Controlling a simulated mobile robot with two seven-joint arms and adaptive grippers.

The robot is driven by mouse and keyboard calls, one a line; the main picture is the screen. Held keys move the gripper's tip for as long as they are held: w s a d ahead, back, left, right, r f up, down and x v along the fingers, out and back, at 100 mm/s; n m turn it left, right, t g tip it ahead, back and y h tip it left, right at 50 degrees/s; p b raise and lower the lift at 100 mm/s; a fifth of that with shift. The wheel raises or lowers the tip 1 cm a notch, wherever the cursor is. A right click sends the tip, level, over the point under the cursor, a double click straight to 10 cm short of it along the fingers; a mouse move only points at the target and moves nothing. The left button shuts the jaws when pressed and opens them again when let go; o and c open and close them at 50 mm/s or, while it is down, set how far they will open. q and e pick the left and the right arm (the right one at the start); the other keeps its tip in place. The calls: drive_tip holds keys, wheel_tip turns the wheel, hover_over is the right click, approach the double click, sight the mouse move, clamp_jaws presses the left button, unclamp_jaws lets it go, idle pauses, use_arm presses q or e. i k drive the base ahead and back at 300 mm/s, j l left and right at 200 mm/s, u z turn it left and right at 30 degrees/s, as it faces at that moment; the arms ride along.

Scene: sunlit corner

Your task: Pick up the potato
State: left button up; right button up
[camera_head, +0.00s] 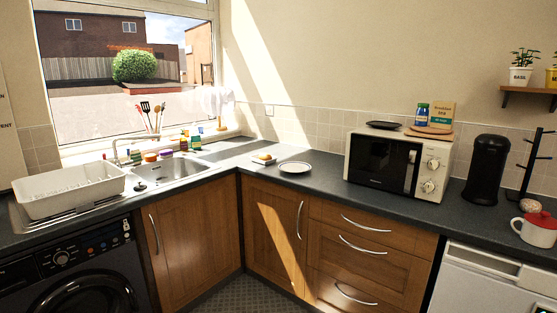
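I cannot tell for sure which thing is the potato. A small yellow-orange lump (264,156) rests on a small pale dish (266,162) on the dark countertop near the corner, beside a white plate (294,167). It could be the potato, but it is too small to be certain. A small roundish pinkish-brown thing (530,205) also sits on the counter at the far right, behind the white mug; it is also too small to identify. Neither of my grippers is in view.
The sink (170,170) and a white dish rack (70,190) stand at the left. A microwave (383,164), a black appliance (486,168), a mug tree (531,165) and a red-topped white mug (537,229) stand at the right. The counter before the plate is clear.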

sight(262, 157)
drive_tip(key=i+z, duration=0.15)
drive_tip(key=z, duration=0.2)
drive_tip(key=i+j+z, duration=0.15)
drive_tip(key=z, duration=0.25)
drive_tip(key=i+j+z, duration=0.1)
drive_tip(key=z, duration=0.25)
drive_tip(key=i+j+z, duration=0.15)
drive_tip(key=j, duration=0.15)
drive_tip(key=i+j+z, duration=0.15)
drive_tip(key=j, duration=0.15)
drive_tip(key=i+j+z, duration=0.1)
drive_tip(key=j, duration=0.25)
drive_tip(key=i, duration=0.05)
